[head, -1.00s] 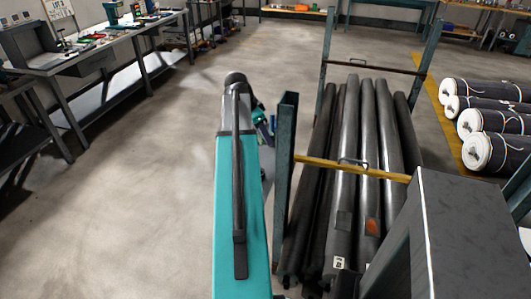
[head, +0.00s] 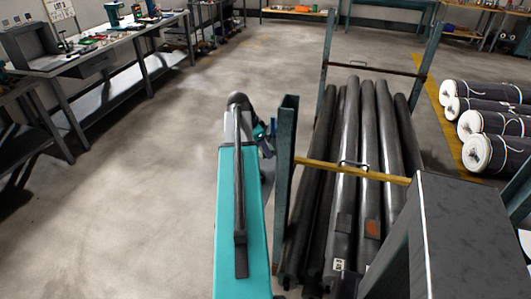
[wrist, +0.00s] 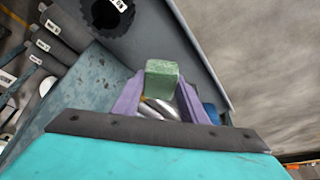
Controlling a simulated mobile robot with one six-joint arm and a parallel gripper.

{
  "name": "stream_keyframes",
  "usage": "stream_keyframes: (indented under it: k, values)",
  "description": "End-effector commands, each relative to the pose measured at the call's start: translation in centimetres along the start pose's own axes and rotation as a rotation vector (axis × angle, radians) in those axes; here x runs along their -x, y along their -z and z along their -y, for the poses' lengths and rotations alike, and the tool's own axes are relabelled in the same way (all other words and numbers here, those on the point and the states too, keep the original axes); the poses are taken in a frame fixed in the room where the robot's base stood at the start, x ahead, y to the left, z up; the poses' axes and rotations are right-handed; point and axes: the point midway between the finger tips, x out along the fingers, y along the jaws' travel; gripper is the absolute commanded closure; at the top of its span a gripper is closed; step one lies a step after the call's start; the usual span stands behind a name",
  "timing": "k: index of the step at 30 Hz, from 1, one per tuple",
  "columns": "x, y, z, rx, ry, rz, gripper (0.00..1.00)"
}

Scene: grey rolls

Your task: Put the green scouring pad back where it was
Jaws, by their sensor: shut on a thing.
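The green scouring pad (wrist: 162,76) shows as a small green block in the wrist view. It sits between the two purple fingers of my gripper (wrist: 160,88), which are shut on it. A shiny metal piece shows just below the pad, between the fingers. In the head view my gripper (head: 264,133) is small and partly hidden behind my arm, left of the rack post; I cannot make out the pad there. The place where the pad was before cannot be told from these frames.
A rack (head: 286,185) of long dark rolls (head: 345,150) stands close on the right, with a yellow bar (head: 325,167) across it. In the wrist view a dark roll end (wrist: 108,14) lies near. Cluttered workbenches (head: 100,48) stand left. The floor (head: 130,190) between is clear.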

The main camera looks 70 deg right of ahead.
Motion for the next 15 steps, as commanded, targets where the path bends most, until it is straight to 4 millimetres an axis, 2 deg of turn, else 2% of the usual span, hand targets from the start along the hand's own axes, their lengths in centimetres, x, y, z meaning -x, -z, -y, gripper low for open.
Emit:
stream_keyframes:
  k: [9, 15]
  values:
    - [-2.6, -1.1, 0.0, 0.000, -0.001, 0.000, 0.83]
    - [-3.0, -1.2, 0.0, -0.001, 0.000, 0.000, 0.83]
